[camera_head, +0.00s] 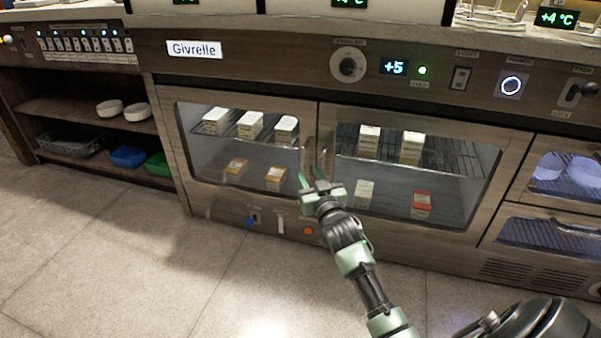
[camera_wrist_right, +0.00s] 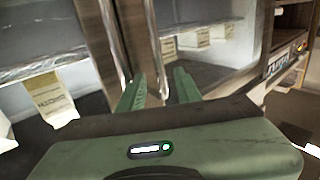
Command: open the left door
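The left door (camera_head: 205,152) of the refrigerated cabinet is a glass pane in a wooden frame and looks closed. Its upright bar handle (camera_head: 304,156) is at its right edge, beside the right door's handle. My right gripper (camera_head: 318,186) is at the low part of the two handles. In the wrist view, its green fingers (camera_wrist_right: 159,88) are apart, and one bar, seemingly the left door's handle (camera_wrist_right: 153,42), runs down between them. I cannot tell whether they touch it. The other handle (camera_wrist_right: 113,45) is outside the fingers. My left gripper is not in view.
The closed right door (camera_head: 420,170) is alongside, with drawers (camera_head: 560,235) further right. Cartons stand on racks behind the glass. Knob, display and switches line the panel above. Open shelves (camera_head: 85,110) with bowls and bins are at the left. The tiled floor (camera_head: 150,270) in front is clear.

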